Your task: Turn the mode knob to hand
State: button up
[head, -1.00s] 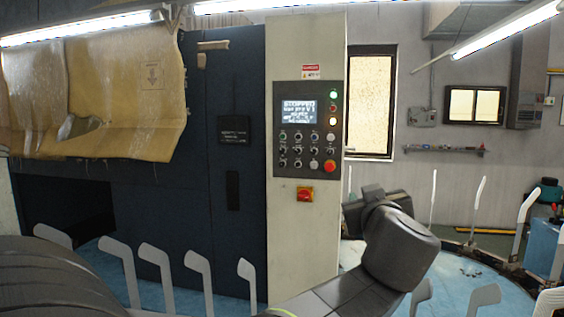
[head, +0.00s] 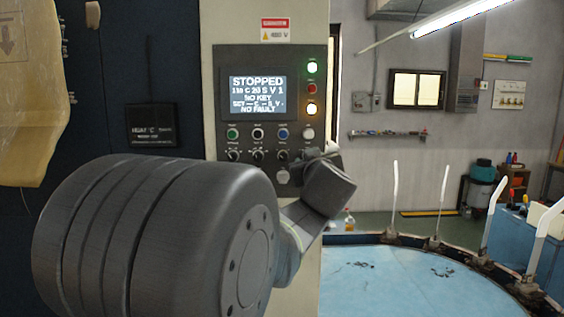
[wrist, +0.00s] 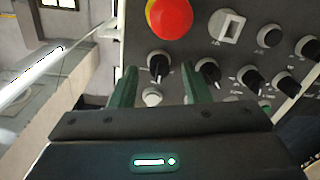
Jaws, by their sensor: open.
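The control panel (head: 225,100) fills the middle of the head view. Its row of black selector knobs (head: 258,155) lies below a row of round buttons. The labels are too small to read, so I cannot tell which knob is the mode knob. My gripper (head: 318,158) is at the right end of this row. In the wrist view the panel appears roughly upside down. My gripper (wrist: 160,83) is open there, with two green fingers apart. A black knob with a white mark (wrist: 158,66) shows between the fingers; contact cannot be told. Another knob (wrist: 208,72) lies by the right finger.
A red emergency stop button (wrist: 170,15) is close beyond the fingers. A key switch (wrist: 228,27) is beside it. The screen (head: 258,92) reads STOPPED, NO KEY and NO FAULT. A round blue table (head: 400,275) with upright white forms stands at the right.

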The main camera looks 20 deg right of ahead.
jog(key=shift+w+d+r, duration=0.1)
jog(key=shift+w, duration=0.3)
grip_shut()
